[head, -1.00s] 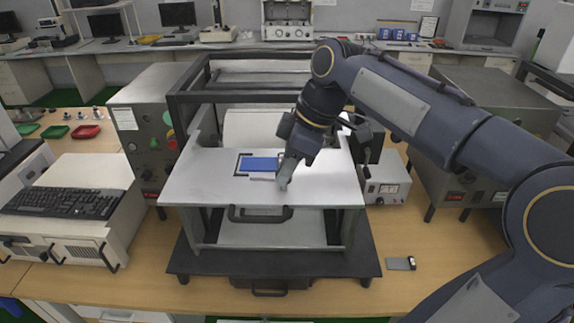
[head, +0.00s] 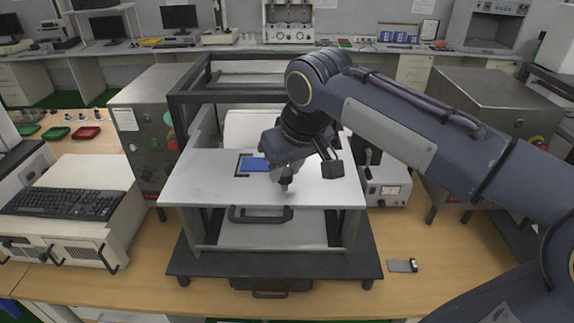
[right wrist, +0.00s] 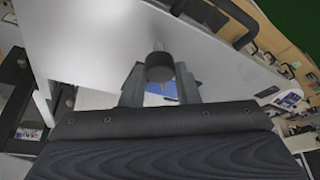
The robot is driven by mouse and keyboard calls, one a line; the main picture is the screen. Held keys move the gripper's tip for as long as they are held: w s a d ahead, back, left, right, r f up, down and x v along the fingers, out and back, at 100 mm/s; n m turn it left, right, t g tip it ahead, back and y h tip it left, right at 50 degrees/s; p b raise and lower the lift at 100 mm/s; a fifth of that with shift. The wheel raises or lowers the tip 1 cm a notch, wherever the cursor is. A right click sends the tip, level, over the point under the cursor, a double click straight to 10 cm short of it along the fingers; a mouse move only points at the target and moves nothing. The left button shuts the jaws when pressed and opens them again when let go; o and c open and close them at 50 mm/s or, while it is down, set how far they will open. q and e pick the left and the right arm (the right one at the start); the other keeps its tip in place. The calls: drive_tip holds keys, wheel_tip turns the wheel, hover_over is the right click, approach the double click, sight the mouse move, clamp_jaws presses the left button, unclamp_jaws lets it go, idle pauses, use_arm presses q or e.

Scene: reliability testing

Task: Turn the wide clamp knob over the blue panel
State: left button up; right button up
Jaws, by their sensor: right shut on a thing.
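The blue panel (head: 253,164) lies on the light grey platform (head: 205,180) in the head view, its right side covered by my right gripper. My right gripper (head: 284,185) points down at the panel's right front. In the right wrist view the dark round clamp knob (right wrist: 160,67) sits between the two fingers of my right gripper (right wrist: 159,80), which is shut on it. A patch of blue panel (right wrist: 158,99) shows below the knob there. In the head view the knob is hidden by the gripper. My left gripper is not in view.
A black frame (head: 240,97) rises behind the platform, and a dark handle (head: 260,214) runs along its front edge. A grey control box (head: 150,125) stands to the left and a small power unit (head: 388,188) to the right. The platform's left part is clear.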

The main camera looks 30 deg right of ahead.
drive_tip(key=m+h, duration=0.1)
drive_tip(key=m, duration=0.2)
drive_tip(key=m+h, duration=0.1)
drive_tip(key=m, duration=0.2)
drive_tip(key=shift+a+m+g, duration=0.2)
drive_tip(key=shift+m+g, duration=0.1)
drive_tip(key=shift+g, duration=0.1)
drive_tip(key=shift+h, duration=0.3)
drive_tip(key=o, duration=1)
drive_tip(key=shift+c, duration=0.2)
drive_tip(key=v, duration=0.7)
drive_tip(key=shift+r, duration=0.4)
